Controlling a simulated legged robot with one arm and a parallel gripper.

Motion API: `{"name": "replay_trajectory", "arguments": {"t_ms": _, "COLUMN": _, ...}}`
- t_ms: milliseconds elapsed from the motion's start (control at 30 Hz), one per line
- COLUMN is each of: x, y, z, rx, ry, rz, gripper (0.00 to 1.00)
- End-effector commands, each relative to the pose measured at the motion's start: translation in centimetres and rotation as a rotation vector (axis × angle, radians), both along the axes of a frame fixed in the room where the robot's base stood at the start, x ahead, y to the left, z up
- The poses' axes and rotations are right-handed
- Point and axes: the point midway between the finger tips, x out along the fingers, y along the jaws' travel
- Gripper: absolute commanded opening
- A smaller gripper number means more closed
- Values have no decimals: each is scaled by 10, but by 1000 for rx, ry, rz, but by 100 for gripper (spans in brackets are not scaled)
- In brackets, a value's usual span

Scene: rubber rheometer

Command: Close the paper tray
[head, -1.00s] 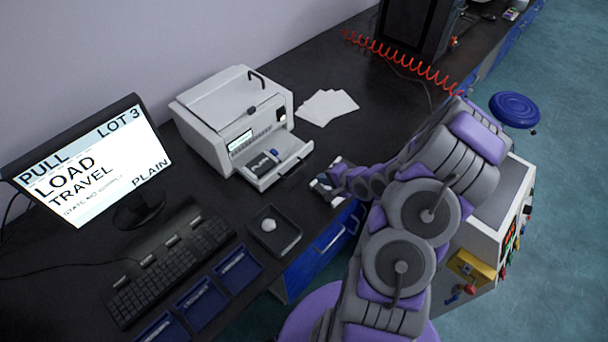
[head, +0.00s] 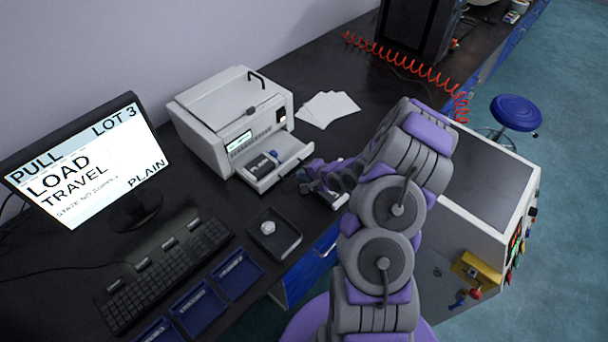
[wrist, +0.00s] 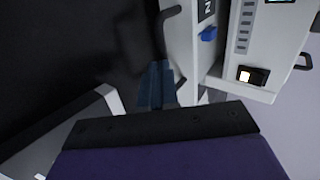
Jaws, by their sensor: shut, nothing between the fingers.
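The white printer (head: 215,135) stands on the dark bench against the wall. Its paper tray (head: 268,178) is pulled out toward the front right, with a dark handle on its front face. My gripper (head: 303,178) is low over the bench, just right of the tray's front. In the wrist view my shut, empty fingers (wrist: 157,88) point toward the tray (wrist: 181,50), beside its front face and dark handle (wrist: 166,20). I cannot tell whether they touch it. The printer (wrist: 262,55) is behind the tray at the right of that view.
White paper sheets (head: 328,108) lie right of the printer. A black dish (head: 286,236) with a small pale object is in front of the tray. A monitor (head: 85,165) and keyboard (head: 165,273) are at left. A coiled red hose (head: 405,68) runs along the back right.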

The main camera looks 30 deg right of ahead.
Motion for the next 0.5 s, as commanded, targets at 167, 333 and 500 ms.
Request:
{"name": "replay_trajectory", "arguments": {"t_ms": 167, "x": 0, "y": 0, "z": 0, "rx": 0, "ry": 1, "rz": 0, "gripper": 0}}
{"name": "replay_trajectory", "arguments": {"t_ms": 333, "x": 5, "y": 3, "z": 2, "rx": -2, "ry": 2, "rz": 2, "gripper": 0}}
{"name": "replay_trajectory", "arguments": {"t_ms": 500, "x": 20, "y": 10, "z": 4, "rx": 0, "ry": 4, "rz": 5, "gripper": 0}}
